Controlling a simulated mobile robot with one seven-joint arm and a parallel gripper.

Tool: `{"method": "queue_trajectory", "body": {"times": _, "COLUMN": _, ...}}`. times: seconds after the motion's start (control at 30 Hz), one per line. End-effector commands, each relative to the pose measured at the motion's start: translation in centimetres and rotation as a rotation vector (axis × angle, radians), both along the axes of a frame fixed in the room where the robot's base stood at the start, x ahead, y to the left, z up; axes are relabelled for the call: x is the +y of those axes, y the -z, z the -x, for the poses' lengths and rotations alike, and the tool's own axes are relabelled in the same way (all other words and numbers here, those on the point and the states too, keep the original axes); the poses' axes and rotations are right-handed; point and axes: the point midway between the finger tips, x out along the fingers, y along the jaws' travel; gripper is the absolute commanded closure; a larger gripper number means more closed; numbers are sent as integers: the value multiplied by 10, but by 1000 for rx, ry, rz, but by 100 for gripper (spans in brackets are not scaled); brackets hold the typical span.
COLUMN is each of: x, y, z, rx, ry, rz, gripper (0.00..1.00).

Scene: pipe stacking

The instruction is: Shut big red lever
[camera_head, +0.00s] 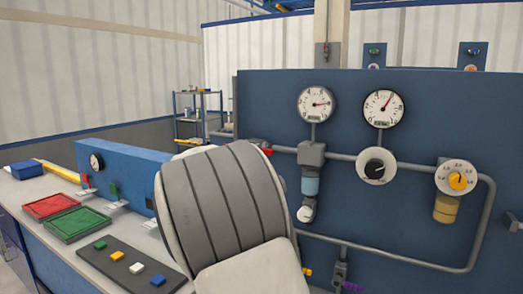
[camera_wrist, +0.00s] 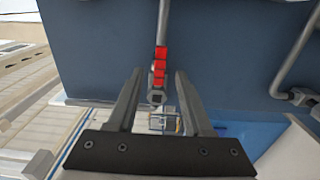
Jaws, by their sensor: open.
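A red lever (camera_wrist: 160,65) shows in the wrist view on a grey pipe against the blue panel. It appears roughly in line with the pipe. My gripper (camera_wrist: 160,76) is open, with one finger on each side of the lower part of the lever in the picture. I cannot tell whether a finger touches it. In the head view only a small red piece of the lever (camera_head: 267,151) shows beside the pipe. My arm hides the rest, and my gripper is hidden there too.
The blue panel (camera_head: 420,120) carries gauges, pipes, a black knob (camera_head: 374,168) and a yellow dial (camera_head: 457,179). At left, a bench holds red (camera_head: 54,206) and green trays (camera_head: 77,223) and a board (camera_head: 128,268) with coloured blocks. A shelf rack (camera_head: 197,115) stands behind.

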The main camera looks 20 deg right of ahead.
Motion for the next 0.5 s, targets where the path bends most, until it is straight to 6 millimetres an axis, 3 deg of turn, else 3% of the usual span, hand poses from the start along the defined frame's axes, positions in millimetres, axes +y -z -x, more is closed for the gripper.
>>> {"method": "queue_trajectory", "body": {"times": 0.2, "x": -34, "y": -1, "z": -25, "rx": 1, "ry": 2, "rz": 2, "gripper": 50}}
{"method": "queue_trajectory", "body": {"times": 0.5, "x": -50, "y": 0, "z": -39, "rx": 0, "ry": 1, "rz": 0, "gripper": 50}}
